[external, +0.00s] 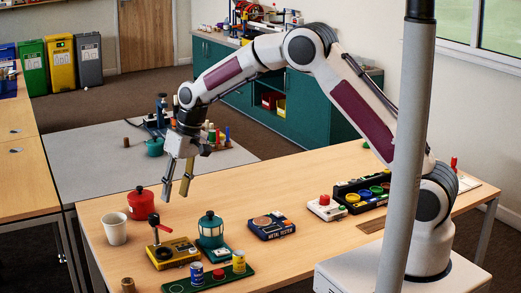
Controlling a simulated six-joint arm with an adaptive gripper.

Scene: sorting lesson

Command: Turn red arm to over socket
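The arm reaches across above the left part of the box. The box's top has dark and round markings, too small to tell which is the socket. My gripper (175,194) is above and behind the box, pointing down. Its two fingers are apart with nothing between them. It does not touch the red arm.
A red pot (140,203) and a white cup (114,229) stand left of the yellow box. A teal lantern (210,229) stands close on its right, with a green tray of cans (208,280) in front. A blue metal tester (271,226) lies further right.

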